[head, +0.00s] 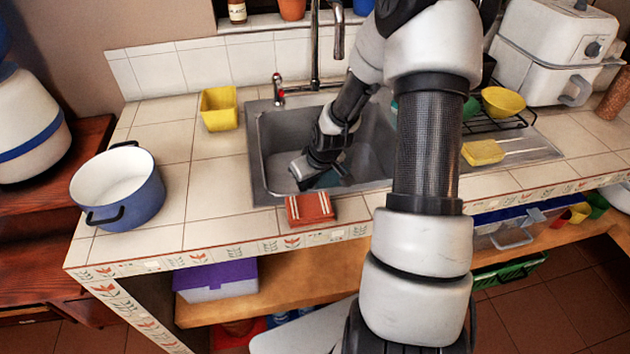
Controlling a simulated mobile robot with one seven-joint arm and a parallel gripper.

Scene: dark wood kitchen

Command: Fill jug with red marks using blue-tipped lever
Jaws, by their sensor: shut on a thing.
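My gripper (312,178) is down inside the steel sink (262,150), near its front left part. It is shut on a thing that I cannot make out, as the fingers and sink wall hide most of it. A dark teal patch shows beside the fingers. No jug with red marks can be made out. The metal tap (316,45) stands behind the sink, with its spout over the basin. A red-tipped lever (278,85) stands at its left. No blue-tipped lever shows; my arm covers the area right of the tap.
A blue pot (140,192) stands left on the tiled counter. A yellow container (219,108) is left of the sink, and a red-brown cloth or sponge (310,209) lies at its front edge. A yellow sponge (482,152), a yellow bowl (503,102) and a white appliance (545,55) are right.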

